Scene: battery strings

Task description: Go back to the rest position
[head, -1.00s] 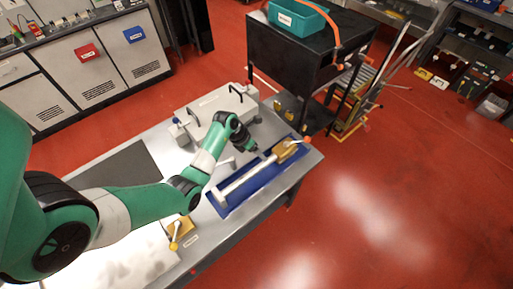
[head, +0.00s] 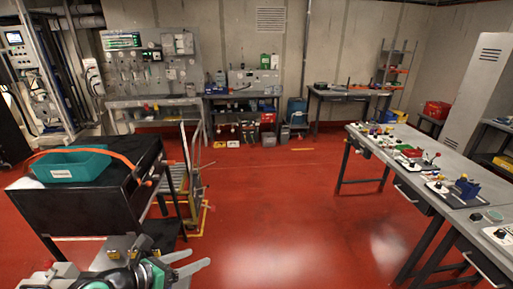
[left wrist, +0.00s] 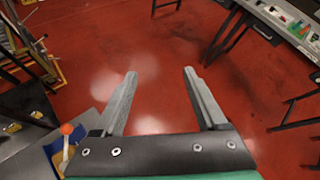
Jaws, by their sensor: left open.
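My left gripper (head: 199,257) is at the bottom of the head view, left of centre, with its two grey fingers pointing right. It is open, and nothing is between the fingers. In the left wrist view the gripper (left wrist: 160,72) has its fingers spread over red floor. My right gripper is in neither view.
A black cart (head: 85,205) with a teal bin (head: 75,167) stands at the left. A long workbench (head: 440,180) with several devices runs along the right. Equipment benches line the back wall. The red floor (head: 280,210) in the middle is clear.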

